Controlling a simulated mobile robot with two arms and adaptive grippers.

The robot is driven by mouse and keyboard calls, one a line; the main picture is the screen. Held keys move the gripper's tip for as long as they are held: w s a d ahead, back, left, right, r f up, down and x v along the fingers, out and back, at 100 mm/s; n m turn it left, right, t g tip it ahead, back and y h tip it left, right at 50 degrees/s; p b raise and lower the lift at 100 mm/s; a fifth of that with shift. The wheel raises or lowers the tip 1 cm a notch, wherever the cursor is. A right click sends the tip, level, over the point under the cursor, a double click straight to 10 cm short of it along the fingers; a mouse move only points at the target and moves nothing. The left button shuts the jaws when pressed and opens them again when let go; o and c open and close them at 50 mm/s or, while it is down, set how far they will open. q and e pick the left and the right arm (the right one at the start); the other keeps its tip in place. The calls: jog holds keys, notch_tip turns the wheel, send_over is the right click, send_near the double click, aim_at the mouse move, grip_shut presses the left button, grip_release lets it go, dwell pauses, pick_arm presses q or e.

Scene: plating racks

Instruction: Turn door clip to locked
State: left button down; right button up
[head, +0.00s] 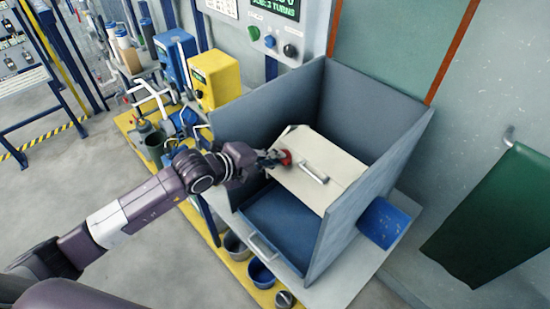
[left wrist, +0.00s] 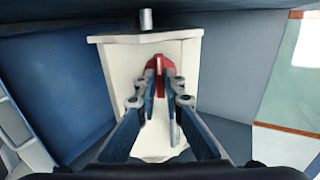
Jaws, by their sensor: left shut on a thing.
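A cream box (head: 316,176) with a bar handle (head: 314,173) stands inside an open grey-blue bin. The red door clip (head: 286,157) sits on the box's left part. My left gripper (head: 279,157) reaches in from the left and is at the clip. In the left wrist view the red clip (left wrist: 158,66) is between the fingertips of my left gripper (left wrist: 160,78), which are closed on it. The fingers hide part of the clip, so I cannot tell its exact angle. My right gripper is not in view.
The grey-blue bin's walls (head: 375,100) rise close around the box. A yellow box (head: 215,78) and a blue box (head: 175,55) stand behind to the left. Pots (head: 237,246) sit below the bin's front. Open floor (head: 60,190) lies at left.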

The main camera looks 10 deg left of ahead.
pick_arm(q)
jog(key=m+b, duration=1.8)
jog(key=b, duration=0.3)
jog(key=shift+f, duration=0.1)
dwell(0.5)
jog(key=c, duration=2)
grip_release()
jog(key=shift+c, duration=0.2)
